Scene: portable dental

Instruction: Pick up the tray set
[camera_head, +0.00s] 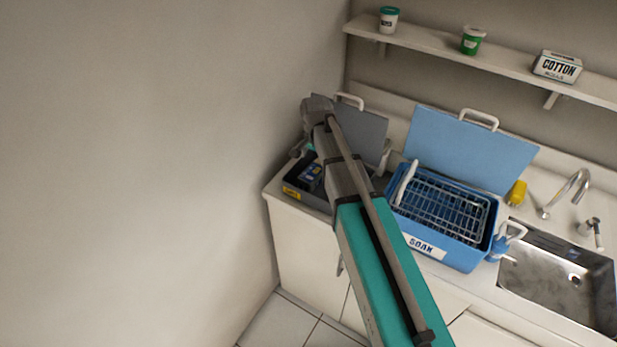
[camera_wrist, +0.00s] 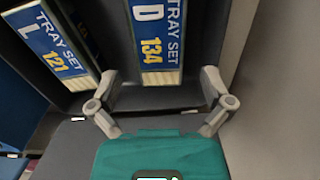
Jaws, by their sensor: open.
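Two tray sets with blue and white labels stand in a dark grey box (camera_head: 322,200) on the counter. The wrist view shows the tray set marked D 134 (camera_wrist: 161,38) upright at top centre. The tray set marked L 121 (camera_wrist: 52,38) leans at the upper left.
The box's grey lid (camera_head: 361,133) stands open behind. A blue soak tub (camera_head: 440,248) holding a wire basket (camera_head: 440,208) stands to the right, its lid (camera_head: 468,148) raised. A sink (camera_head: 555,275) and tap (camera_head: 565,190) lie further right. A wall is close on the left.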

